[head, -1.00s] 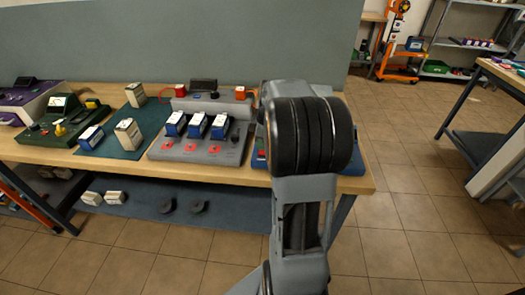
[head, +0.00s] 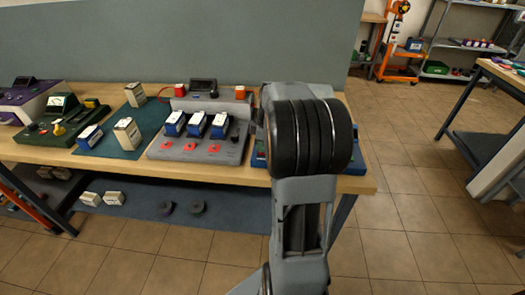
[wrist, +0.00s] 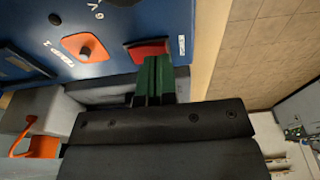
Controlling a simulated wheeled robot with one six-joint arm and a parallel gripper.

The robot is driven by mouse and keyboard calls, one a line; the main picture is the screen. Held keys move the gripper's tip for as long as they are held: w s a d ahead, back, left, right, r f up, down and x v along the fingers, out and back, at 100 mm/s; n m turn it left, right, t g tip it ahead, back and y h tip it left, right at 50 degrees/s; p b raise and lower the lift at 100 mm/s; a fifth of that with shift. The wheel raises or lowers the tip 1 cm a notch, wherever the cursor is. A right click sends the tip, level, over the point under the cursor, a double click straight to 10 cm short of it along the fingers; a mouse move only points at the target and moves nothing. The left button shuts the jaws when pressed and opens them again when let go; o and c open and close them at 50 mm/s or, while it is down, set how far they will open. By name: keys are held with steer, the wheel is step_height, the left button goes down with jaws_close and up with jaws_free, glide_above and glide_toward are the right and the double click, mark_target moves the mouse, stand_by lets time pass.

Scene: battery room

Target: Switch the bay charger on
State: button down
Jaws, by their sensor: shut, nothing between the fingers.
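A grey charger with three bays (head: 200,155) stands on the bench in the head view, with blue-and-white batteries (head: 196,124) in its bays; it looks like the bay charger. A blue unit (head: 354,169) is at the bench's right end, mostly hidden behind my arm. The wrist view shows the blue unit's panel (wrist: 110,22) up close, with an orange knob (wrist: 92,47) and a red rocker switch (wrist: 149,50). My gripper (wrist: 153,75) is shut and empty, its green fingertips right at the red switch. I cannot tell whether they touch it. The head view hides the gripper behind my arm.
A green meter unit (head: 62,117) and a purple unit (head: 30,100) stand on the left of the bench. White boxes stand on and beside a teal mat (head: 138,148). In the wrist view, a grey block (wrist: 40,108) with an orange part is left of the fingers. Tiled floor lies right.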

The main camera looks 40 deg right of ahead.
steer(key=shift+f+b, duration=0.3)
steer(key=shift+f, duration=0.15)
steer(key=shift+r+p, duration=2.8)
steer(key=shift+r, duration=0.8)
